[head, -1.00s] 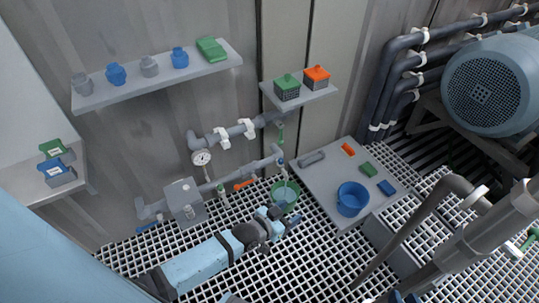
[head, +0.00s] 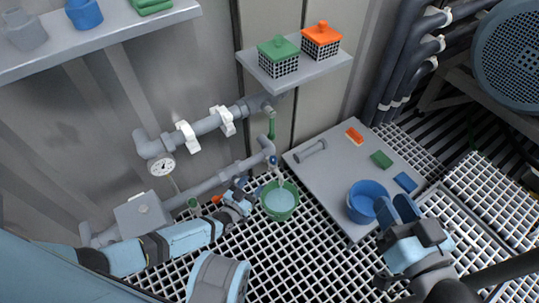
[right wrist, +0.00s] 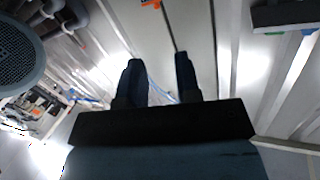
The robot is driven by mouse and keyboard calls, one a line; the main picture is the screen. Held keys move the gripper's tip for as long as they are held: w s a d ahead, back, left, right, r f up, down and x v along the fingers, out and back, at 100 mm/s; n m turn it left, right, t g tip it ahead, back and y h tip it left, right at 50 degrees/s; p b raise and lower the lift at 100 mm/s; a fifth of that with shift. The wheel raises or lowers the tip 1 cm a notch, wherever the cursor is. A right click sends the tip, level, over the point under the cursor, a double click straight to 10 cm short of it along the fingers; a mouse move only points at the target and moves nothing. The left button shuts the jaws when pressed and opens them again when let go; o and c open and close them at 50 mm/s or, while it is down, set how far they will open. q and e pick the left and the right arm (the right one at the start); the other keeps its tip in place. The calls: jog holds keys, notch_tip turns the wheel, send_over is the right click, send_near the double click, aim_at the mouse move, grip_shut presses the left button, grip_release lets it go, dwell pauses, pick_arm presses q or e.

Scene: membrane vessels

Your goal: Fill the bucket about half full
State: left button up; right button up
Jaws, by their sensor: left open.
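A green bucket (head: 279,212) stands on the grating under the end of a grey pipe. Light blue-green water (head: 279,200) shows inside it; its exact level is hard to judge. A pale streak, possibly running water, joins the outlet (head: 274,163), which has a small blue part, to the bucket. My left gripper (head: 245,192) is open just left of the bucket, near the pipe, apparently holding nothing. My right gripper (head: 396,210) is raised in front of the blue bucket (head: 364,203), partly covering it. In the right wrist view its two fingers (right wrist: 158,82) are apart and empty.
The grey platform (head: 320,185) carries the blue bucket, an orange block (head: 354,136), a green block (head: 381,159) and a blue block (head: 405,182). A gauge (head: 161,167), pipes and an orange handle (head: 217,199) lie left. Shelves overhang the wall.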

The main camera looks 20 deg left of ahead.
aim_at(271, 162)
pick_arm(q)
jog(key=b+x, duration=0.5)
jog(key=x, duration=0.7)
jog(key=shift+w+d, duration=0.2)
jog(key=shift+w, duration=0.1)
jog(key=shift+w+d+r+b, duration=0.1)
jog(key=shift+w+b, duration=0.2)
jog(key=shift+w, duration=0.15)
pick_arm(e)
jog(key=w+d+n+t, duration=0.1)
jog(key=n, duration=0.1)
jog(key=w+d+n+t+y, duration=0.1)
jog(key=n, duration=0.1)
jog(key=shift+w+r, duration=0.2)
jog(key=shift+r, duration=0.2)
pick_arm(q)
jog(key=c, duration=0.9)
